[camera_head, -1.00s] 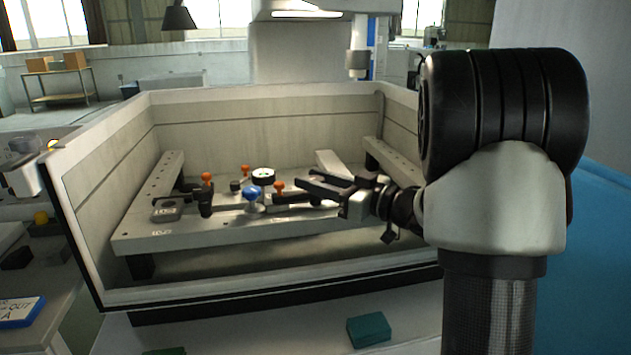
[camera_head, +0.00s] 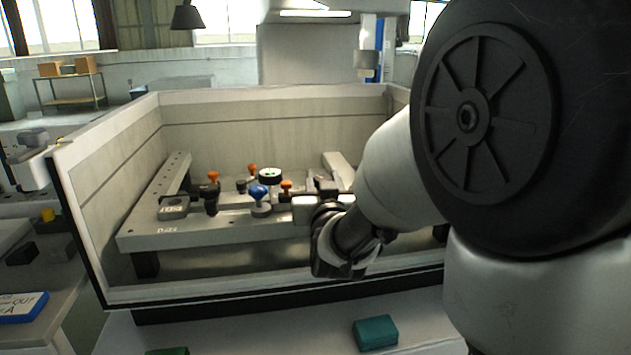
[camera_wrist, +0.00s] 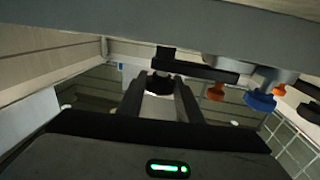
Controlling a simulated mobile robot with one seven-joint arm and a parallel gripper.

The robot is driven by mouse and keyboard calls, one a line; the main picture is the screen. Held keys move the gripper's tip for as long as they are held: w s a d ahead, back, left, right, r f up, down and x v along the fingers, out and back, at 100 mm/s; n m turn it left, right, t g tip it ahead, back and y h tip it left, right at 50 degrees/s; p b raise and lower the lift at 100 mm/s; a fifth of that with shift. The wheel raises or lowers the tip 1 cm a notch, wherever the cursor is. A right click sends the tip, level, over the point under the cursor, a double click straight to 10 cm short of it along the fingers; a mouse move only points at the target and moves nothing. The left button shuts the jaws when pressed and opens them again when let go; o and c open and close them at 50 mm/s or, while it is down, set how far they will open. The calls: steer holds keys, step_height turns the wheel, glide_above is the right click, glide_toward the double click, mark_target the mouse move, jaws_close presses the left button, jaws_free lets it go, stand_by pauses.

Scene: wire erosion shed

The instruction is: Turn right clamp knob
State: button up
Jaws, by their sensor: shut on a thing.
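My gripper (camera_head: 326,189) reaches over the right part of the fixture plate (camera_head: 165,240) inside the open tank. In the wrist view my gripper (camera_wrist: 160,92) has its two dark fingers either side of a dark round knob (camera_wrist: 160,78), which I take as the right clamp knob, and is shut on it. In the head view my arm and gripper hide this knob. A dark clamp bar (camera_wrist: 210,67) runs beside it in the wrist view. An orange knob (camera_head: 286,185) and a blue knob (camera_head: 259,192) stand to the left of my gripper.
More orange knobs (camera_head: 213,177) and a round black-and-white piece (camera_head: 270,175) stand on the plate's left and middle. The tank's front rim (camera_head: 200,293) runs below my arm. A teal box (camera_head: 375,332) lies outside in front.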

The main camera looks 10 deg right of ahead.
steer(key=m+h, duration=0.1)
steer(key=m+g+h+p, duration=0.1)
steer(key=h, duration=0.1)
steer(key=m+h, duration=0.1)
steer(key=h, duration=0.1)
steer(key=shift+a+r+m, duration=0.1)
steer(key=shift+a+m, duration=0.15)
steer(key=shift+m, duration=0.05)
steer(key=shift+d+m+g+h+p, duration=0.15)
steer(key=shift+m+g+h+p, duration=1.25)
steer(key=shift+h, duration=0.8)
steer(key=o, duration=1)
steer(key=shift+w+d, duration=0.1)
steer(key=shift+o, duration=0.2)
